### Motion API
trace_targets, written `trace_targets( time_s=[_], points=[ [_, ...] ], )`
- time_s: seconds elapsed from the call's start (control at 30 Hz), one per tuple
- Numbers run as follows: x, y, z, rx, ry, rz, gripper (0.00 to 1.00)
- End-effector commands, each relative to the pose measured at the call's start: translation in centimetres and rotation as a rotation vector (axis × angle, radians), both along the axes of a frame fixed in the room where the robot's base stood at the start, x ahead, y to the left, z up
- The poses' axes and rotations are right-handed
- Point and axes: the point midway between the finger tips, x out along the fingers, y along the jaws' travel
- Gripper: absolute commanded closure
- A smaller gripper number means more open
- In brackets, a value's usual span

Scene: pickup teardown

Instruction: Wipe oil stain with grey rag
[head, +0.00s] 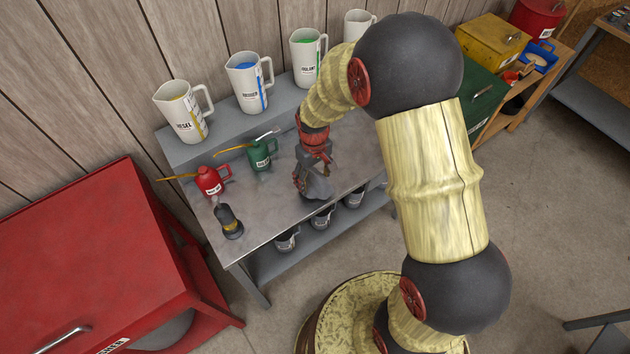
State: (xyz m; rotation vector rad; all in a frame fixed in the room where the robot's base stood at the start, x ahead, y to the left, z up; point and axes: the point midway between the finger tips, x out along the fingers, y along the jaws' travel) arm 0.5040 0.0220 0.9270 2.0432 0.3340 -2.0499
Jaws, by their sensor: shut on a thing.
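My gripper (306,184) points down over the right part of the grey metal bench top (270,205). It is shut on the grey rag (319,188), which hangs bunched below the fingers, close to the bench top. I cannot tell whether the rag touches the surface. I cannot make out a distinct oil stain; the bench top has faint darker mottling, and the part under the rag is hidden.
A green oil can (261,154), a red oil can (210,181) and a dark bottle (229,220) stand left on the bench. Several white jugs, including the blue-marked one (247,84), line the raised back shelf. A red cabinet (90,250) stands left.

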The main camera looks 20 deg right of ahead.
Motion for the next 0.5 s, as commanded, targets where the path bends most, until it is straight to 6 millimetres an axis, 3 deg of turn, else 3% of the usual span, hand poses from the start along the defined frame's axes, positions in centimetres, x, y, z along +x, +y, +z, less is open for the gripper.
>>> trace_targets(
  time_s=[0.5],
  points=[
    [1.1,0.3,4.7,0.0,-0.004,-0.002,0.63]
  ],
)
